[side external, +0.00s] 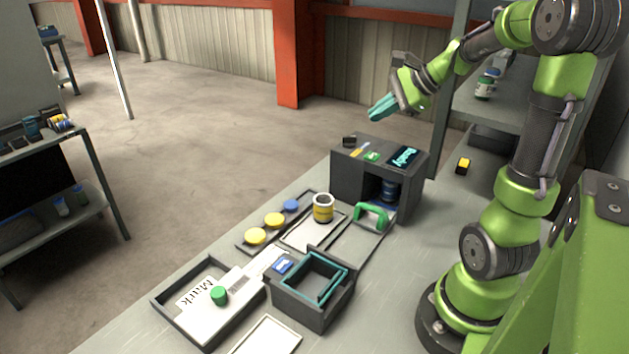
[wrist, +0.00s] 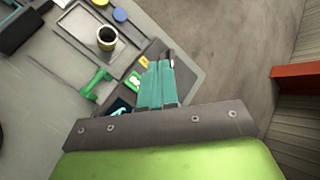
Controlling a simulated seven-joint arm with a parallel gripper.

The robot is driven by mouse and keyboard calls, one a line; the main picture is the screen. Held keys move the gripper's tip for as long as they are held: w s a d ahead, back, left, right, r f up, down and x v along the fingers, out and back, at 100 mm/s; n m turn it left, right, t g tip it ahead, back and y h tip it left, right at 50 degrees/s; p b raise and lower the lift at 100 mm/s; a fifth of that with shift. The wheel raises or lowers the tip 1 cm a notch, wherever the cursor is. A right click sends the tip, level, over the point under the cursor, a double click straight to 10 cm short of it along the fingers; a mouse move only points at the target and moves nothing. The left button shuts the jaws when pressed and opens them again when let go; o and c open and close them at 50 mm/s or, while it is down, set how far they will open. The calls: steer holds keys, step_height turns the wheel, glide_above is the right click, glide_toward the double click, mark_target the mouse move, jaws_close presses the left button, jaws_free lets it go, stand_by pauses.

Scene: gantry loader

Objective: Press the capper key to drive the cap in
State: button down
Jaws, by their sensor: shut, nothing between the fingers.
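The capper is a dark grey box (side external: 345,180) with a front opening, and a blue container (side external: 389,190) stands inside it. Its top carries a small black block (side external: 349,141), a yellow key (side external: 358,150), a green key (side external: 372,156) and a lit display (side external: 404,157) that seems to read "Ready". I cannot tell which is the capper key. My gripper (side external: 373,110) is shut and empty, above the box top and apart from it. In the wrist view its teal fingers (wrist: 160,85) lie beside the yellow key (wrist: 144,62) and green key (wrist: 134,78), covering part of the box.
A yellow-banded open can (side external: 323,208) and a green handle (side external: 371,216) stand in front of the capper. Yellow and blue caps (side external: 274,220) lie in a tray. A dark bin (side external: 312,300) and a tray marked "Mark" (side external: 190,325) with a green knob are nearer.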

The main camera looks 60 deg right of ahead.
mark_target(376, 156)
step_height(376, 156, down, 7)
steer(key=shift+f, duration=0.15)
steer(key=shift+f, duration=0.15)
stand_by(2.1)
steer(key=shift+f, duration=0.3)
steer(key=shift+f, duration=0.35)
stand_by(0.8)
steer(key=shift+r, duration=0.8)
steer(key=shift+r, duration=2.5)
